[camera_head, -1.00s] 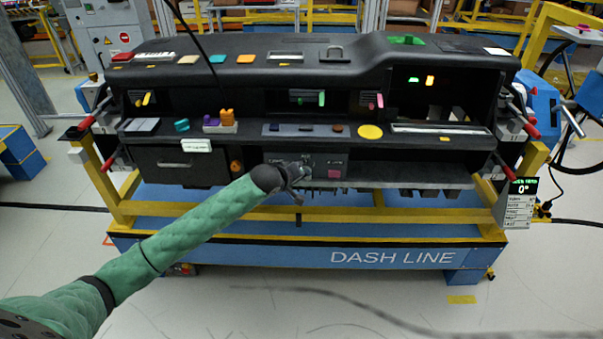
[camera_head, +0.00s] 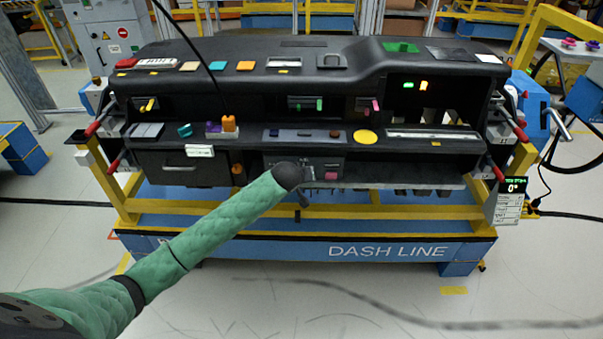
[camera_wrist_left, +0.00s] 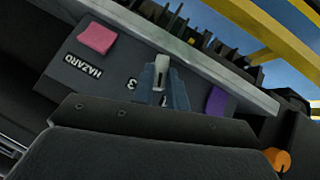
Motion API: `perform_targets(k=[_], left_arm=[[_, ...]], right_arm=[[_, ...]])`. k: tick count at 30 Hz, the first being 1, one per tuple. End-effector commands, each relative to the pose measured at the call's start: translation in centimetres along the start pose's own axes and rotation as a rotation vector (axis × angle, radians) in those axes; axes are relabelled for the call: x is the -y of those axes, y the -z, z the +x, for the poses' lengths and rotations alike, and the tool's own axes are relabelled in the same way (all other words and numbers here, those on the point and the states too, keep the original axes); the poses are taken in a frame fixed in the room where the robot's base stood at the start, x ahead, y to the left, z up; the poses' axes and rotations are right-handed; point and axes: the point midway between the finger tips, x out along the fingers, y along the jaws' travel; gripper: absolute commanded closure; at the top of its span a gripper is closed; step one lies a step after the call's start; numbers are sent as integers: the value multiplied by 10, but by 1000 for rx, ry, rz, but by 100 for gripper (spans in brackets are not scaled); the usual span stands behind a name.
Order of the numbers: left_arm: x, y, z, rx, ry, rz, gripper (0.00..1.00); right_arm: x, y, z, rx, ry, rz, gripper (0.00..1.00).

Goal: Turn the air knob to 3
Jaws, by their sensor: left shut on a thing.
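The control panel sits low in the middle of the dashboard (camera_head: 390,160). My left gripper (camera_head: 307,176) reaches its front, and my own wrist hides much of that spot. In the left wrist view the fingers of my left gripper (camera_wrist_left: 163,88) are closed around a small pale grey knob (camera_wrist_left: 161,66). The numeral 3 shows just beside the fingers, and another mark is partly hidden below them. The knob's exact pointing direction cannot be told. My right gripper is not in view.
A pink HAZARD button (camera_wrist_left: 97,38) and a purple part (camera_wrist_left: 216,101) flank the knob on the panel. An orange knob (camera_wrist_left: 278,159) lies further off. The panel's pale metal edge (camera_wrist_left: 200,62) runs close by.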

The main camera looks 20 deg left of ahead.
Motion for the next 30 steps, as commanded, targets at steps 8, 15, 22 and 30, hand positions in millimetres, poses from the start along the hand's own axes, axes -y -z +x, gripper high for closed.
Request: perform_targets(k=[8, 15, 22, 30], left_arm=[[-4, 0, -2, 5, 122, 119, 100], [-8, -1, -1, 5, 255, 252, 100], [-10, -3, 1, 4, 409, 406, 100], [-13, -5, 4, 3, 580, 579, 100]], right_arm=[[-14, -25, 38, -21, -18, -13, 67], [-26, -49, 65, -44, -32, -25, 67], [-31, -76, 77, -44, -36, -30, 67], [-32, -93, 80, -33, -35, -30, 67]])
